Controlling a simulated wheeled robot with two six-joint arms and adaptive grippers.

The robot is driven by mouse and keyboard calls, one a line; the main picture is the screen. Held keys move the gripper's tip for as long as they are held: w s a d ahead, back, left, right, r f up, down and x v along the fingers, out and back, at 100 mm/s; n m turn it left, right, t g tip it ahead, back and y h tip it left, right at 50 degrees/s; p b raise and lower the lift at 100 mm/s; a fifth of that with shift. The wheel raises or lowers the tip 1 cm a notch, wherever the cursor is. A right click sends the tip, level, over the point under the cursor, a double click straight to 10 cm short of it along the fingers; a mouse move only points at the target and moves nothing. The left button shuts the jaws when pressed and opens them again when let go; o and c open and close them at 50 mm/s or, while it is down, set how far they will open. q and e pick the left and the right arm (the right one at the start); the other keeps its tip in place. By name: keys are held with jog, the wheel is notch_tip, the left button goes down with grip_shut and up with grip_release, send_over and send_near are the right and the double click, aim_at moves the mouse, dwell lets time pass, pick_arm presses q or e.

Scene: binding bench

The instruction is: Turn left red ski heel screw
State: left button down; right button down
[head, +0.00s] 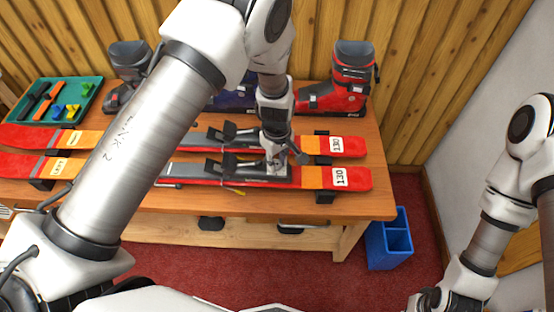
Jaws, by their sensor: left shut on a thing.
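Two red and orange skis lie side by side across the bench, the near ski (352,178) and the far ski (352,146), each marked 130 at its right end. My left arm reaches down from above. Its left gripper (276,168) is upright over the near ski's heel binding (250,176), right of centre. Its jaws are shut at the binding, seemingly on the heel screw, which the fingers hide. My right gripper (426,301) is low at the bottom right, away from the bench and cut by the frame edge; its jaws cannot be made out.
A green tray (96,94) with tools and small coloured parts sits at the back left. A grey boot (128,62), a red boot (350,78) and a partly hidden blue boot (232,98) stand behind the skis. A blue bin (390,246) stands on the floor right of the bench (372,208).

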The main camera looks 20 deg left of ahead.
aim_at(277, 163)
pick_arm(q)
jog(key=c, duration=0.9)
grip_release()
notch_tip(277, 163, up, 12)
